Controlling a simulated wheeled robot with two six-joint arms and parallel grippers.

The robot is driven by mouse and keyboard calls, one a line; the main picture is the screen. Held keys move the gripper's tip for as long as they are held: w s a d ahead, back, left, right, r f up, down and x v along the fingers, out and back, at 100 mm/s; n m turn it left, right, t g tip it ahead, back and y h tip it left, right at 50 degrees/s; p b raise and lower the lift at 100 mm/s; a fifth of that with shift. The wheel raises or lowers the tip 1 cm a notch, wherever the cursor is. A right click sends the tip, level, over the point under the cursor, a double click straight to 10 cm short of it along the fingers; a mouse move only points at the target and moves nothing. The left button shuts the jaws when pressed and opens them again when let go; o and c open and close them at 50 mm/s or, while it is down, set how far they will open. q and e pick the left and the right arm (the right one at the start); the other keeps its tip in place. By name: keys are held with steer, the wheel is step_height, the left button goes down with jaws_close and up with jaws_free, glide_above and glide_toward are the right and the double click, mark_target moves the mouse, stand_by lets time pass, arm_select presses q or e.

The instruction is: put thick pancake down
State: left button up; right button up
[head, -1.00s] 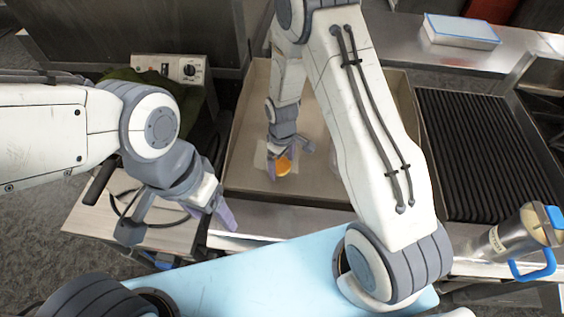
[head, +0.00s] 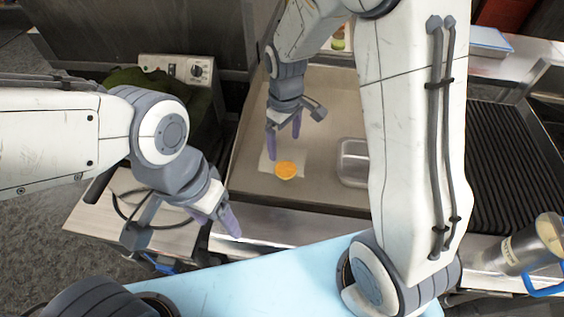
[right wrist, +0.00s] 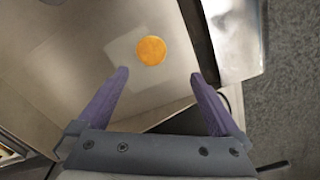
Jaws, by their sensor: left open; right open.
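The thick pancake (head: 286,170) is a round orange disc. It lies on a pale square sheet (head: 268,163) on the flat metal griddle. My left gripper (head: 190,236) is open and empty, low over the front left side table, apart from the pancake.
The griddle (head: 325,110) has a raised rim. A clear container (head: 353,160) sits on its right side, partly behind my right arm. A ribbed grill (head: 505,150) and a steel jug with a blue handle (head: 525,250) are further right. The griddle's front left is clear.

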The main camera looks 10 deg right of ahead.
steer(key=s+a+r, duration=0.2)
steer(key=s+r, duration=0.1)
steer(key=s, duration=0.4)
steer(key=s+a+r, duration=0.3)
steer(key=s, duration=0.4)
steer(key=s+a+r+y, duration=0.1)
steer(key=s+a+r, duration=0.1)
steer(key=s, duration=0.6)
steer(key=shift+a+r, duration=0.25)
steer(key=shift+r, duration=0.4)
